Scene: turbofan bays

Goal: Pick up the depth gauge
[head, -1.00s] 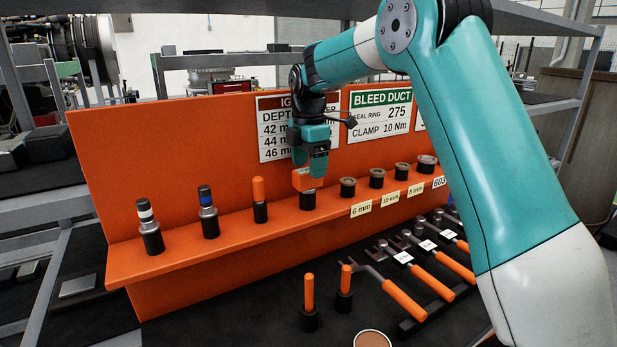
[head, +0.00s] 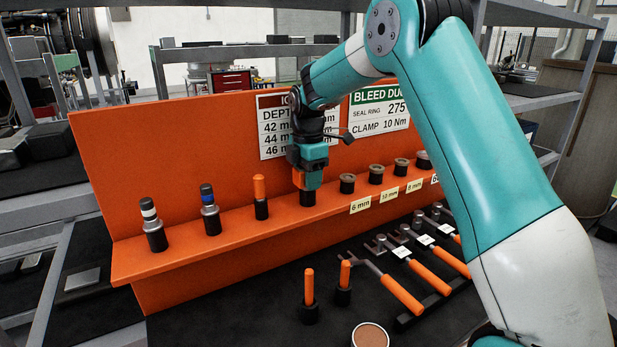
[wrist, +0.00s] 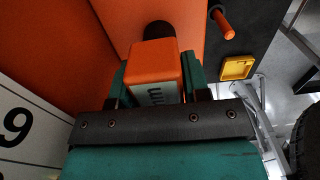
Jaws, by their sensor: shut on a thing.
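The depth gauge shows as an orange block-shaped head (head: 299,179) over a black holder (head: 307,198) on the orange ledge. In the wrist view its orange top (wrist: 155,57) has a pale side label ending in "mm". My gripper (head: 311,179) comes down from above with its teal jaws around the head. The wrist view shows my gripper (wrist: 158,85) with one jaw on each side of the block, shut on it. The gauge's lower part is hidden, and I cannot tell how deep it sits in the holder.
To the left on the ledge (head: 185,252) stand an orange-handled tool (head: 259,190), a blue-banded tool (head: 209,207) and a white-banded tool (head: 151,222). Several metal-topped holders stand to the right. The orange back panel (head: 170,150) rises close behind. Orange-handled wrenches (head: 402,296) lie below.

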